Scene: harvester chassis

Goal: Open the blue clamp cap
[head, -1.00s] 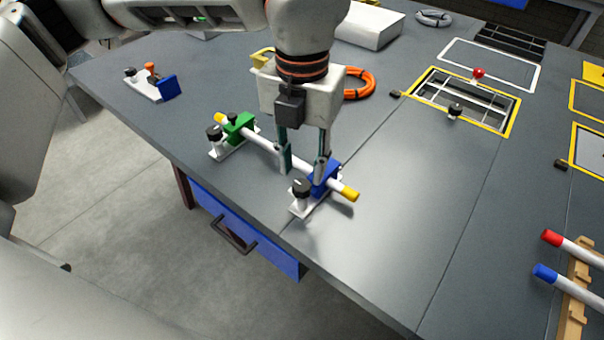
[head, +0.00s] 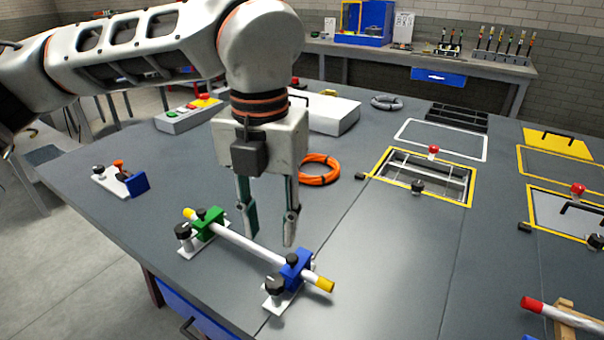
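The blue clamp cap (head: 296,264) sits over the white rod (head: 248,246) near the rod's yellow right end, on a white base with a black knob (head: 275,285). It looks closed over the rod. The green clamp cap (head: 208,222) sits over the rod near its other end, beside another black knob (head: 183,232). My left gripper (head: 271,240) points down with its two fingers apart and nothing between them. In the picture its fingertips are just above the blue cap and behind the rod; the exact gap is unclear. My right gripper is not in view.
A small fixture with a blue part (head: 137,184) stands at the left of the table. An orange cable coil (head: 319,170) and a white box (head: 334,117) lie behind the gripper. A yellow-framed opening (head: 384,160) is to the right.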

